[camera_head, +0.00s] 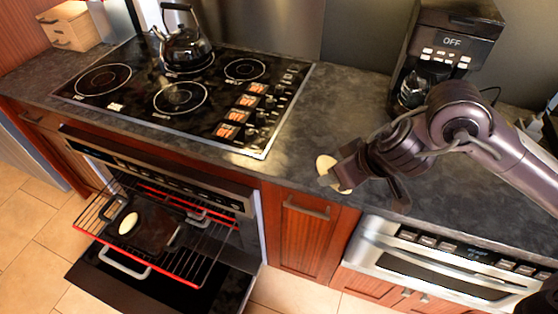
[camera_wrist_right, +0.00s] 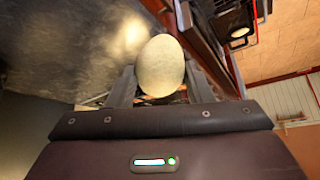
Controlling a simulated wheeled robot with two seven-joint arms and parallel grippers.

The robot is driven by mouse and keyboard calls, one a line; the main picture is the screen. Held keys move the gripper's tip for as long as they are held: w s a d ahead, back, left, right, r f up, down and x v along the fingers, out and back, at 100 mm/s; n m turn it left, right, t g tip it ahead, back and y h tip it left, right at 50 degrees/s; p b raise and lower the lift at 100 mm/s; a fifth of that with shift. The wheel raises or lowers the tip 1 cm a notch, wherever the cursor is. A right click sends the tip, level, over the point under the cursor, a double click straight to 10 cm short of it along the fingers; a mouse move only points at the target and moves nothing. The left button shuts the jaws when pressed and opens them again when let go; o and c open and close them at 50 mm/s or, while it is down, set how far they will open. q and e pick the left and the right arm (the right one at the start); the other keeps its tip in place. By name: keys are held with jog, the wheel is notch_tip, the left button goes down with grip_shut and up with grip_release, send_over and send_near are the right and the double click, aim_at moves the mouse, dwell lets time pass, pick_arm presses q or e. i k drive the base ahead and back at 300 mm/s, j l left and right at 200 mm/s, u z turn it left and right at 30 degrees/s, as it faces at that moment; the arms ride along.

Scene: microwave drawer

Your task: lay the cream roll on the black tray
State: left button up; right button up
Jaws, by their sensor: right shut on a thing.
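A cream roll (camera_head: 327,166), pale and oval, is held at the tip of my right gripper (camera_head: 338,176), above the counter's front edge. In the right wrist view the roll (camera_wrist_right: 160,62) sits between the two fingers of the right gripper (camera_wrist_right: 161,86), which is shut on it. The black tray (camera_head: 158,236) rests on the pulled-out oven rack at the lower left, well away from the gripper. Another pale oval roll (camera_head: 128,224) lies on the tray's left part. My left gripper is not in view.
The oven rack (camera_head: 205,262) stands out over the lowered oven door (camera_head: 110,284). The cooktop (camera_head: 190,92) with a kettle (camera_head: 184,48) is above the oven. A coffee maker (camera_head: 445,45) stands at the back right. The counter's middle (camera_head: 335,105) is clear.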

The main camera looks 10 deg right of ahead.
aim_at(153, 236)
jog(key=k+j, duration=0.15)
jog(key=j, duration=0.2)
jog(key=k+j+u, duration=0.1)
jog(key=j, duration=0.3)
jog(key=k+j, duration=0.2)
jog(key=j, duration=0.15)
jog(key=k+j+u, duration=0.1)
jog(key=j, duration=0.3)
jog(key=i+j+u, duration=0.1)
jog(key=j, duration=0.3)
jog(key=i+j+u, duration=0.1)
jog(key=j, duration=0.25)
jog(key=i+j, duration=0.15)
jog(key=j, duration=0.2)
jog(key=i+l+u, duration=0.1)
jog(key=i, duration=0.2)
jog(key=i+l+u, duration=0.1)
jog(key=i, duration=0.25)
jog(key=l, duration=0.05)
